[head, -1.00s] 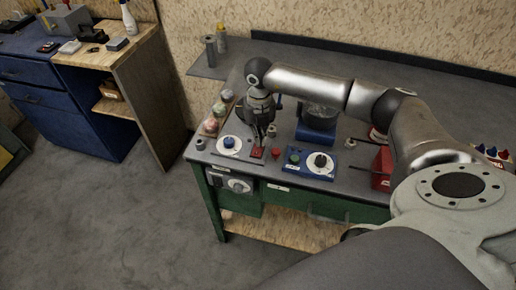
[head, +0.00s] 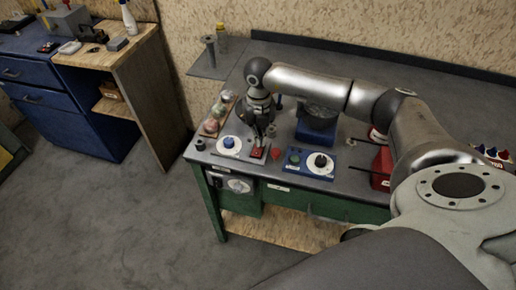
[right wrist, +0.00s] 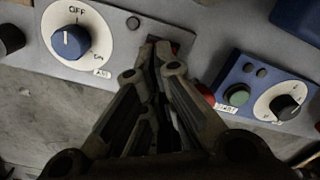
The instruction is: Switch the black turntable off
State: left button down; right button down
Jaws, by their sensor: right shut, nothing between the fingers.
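The black turntable (head: 318,116) is a dark round disc on a blue base, right of my right gripper. A blue control box (head: 308,162) with a green button and a black knob (head: 321,161) is in front of it. In the right wrist view the shut fingers (right wrist: 155,50) partly cover the red piece (right wrist: 183,40). The green button (right wrist: 237,95) shows there. My left gripper is not seen.
A white dial (head: 229,144) with a blue knob, marked OFF in the right wrist view, is left of the red block. Coloured balls (head: 217,115) lie in a wooden holder behind it. Red boxes (head: 381,168) stand to the right, near my arm.

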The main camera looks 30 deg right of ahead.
jog(key=shift+s+f+b, duration=0.1)
jog(key=shift+f+b, duration=1.05)
jog(key=shift+f, duration=0.4)
dwell(0.5)
jog(key=shift+r, duration=0.15)
jog(key=shift+r+p, duration=0.8)
jog(key=shift+r, duration=0.1)
jog(key=shift+r+p, duration=1.6)
jog(key=shift+r, duration=0.9)
